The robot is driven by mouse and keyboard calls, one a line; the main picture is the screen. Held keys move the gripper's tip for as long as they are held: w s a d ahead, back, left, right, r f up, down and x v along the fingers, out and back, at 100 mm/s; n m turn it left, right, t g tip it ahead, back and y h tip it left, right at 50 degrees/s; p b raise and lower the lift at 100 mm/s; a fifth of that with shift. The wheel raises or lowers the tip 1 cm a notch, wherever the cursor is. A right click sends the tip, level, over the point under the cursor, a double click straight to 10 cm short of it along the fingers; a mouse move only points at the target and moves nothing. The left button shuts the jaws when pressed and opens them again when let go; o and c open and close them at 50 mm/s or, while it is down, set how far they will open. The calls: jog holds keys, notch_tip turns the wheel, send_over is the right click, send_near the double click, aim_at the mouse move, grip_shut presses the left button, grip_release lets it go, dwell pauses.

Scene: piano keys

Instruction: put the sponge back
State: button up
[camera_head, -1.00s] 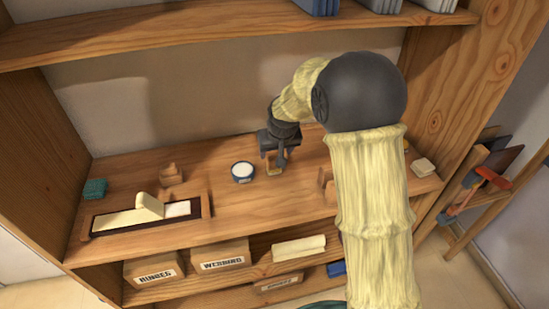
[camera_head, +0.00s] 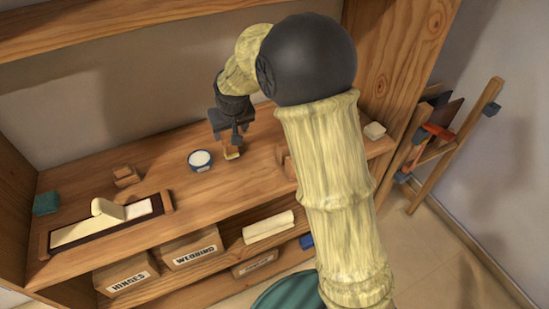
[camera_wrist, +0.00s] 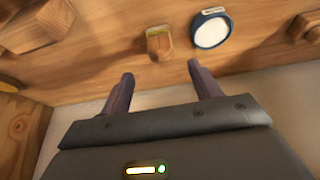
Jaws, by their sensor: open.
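My gripper (camera_head: 230,137) is open and points down over the workbench shelf (camera_head: 255,165). In the wrist view its two fingers (camera_wrist: 159,68) are apart with nothing between them. A small wooden block with a yellow edge (camera_wrist: 159,43) lies just ahead of the gap between the fingertips; it also shows below my gripper in the head view (camera_head: 232,154). A teal block (camera_head: 45,203) sits at the shelf's far left, and a small cream block (camera_head: 374,131) at its right end. I cannot tell for certain which of these is the sponge.
A round blue-rimmed tin (camera_head: 200,160) stands just left of my gripper; it shows in the wrist view (camera_wrist: 210,29). A dark tray (camera_head: 145,208) holding cream pieces lies front left. A wooden piece (camera_head: 125,176) stands behind it.

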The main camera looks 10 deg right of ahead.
jog(key=s+d+f+m, duration=0.1)
jog(key=s+d, duration=0.7)
jog(key=s, duration=0.3)
jog(key=s+d+m+g+h, duration=0.1)
jog(key=s+d+m, duration=0.1)
jog(key=s+d, duration=0.6)
jog(key=s, duration=0.4)
jog(key=shift+d+f+g, duration=0.25)
jog(key=shift+f+g, duration=0.05)
jog(key=shift+f, duration=0.05)
jog(key=shift+s, duration=0.1)
jog(key=w+p+v, duration=0.1)
jog(key=p+v, duration=0.5)
jog(key=p, duration=0.1)
jog(key=shift+w+r, duration=0.15)
jog(key=shift+r, duration=0.45)
jog(key=shift+a+f, duration=0.1)
jog(key=shift+c, duration=0.4)
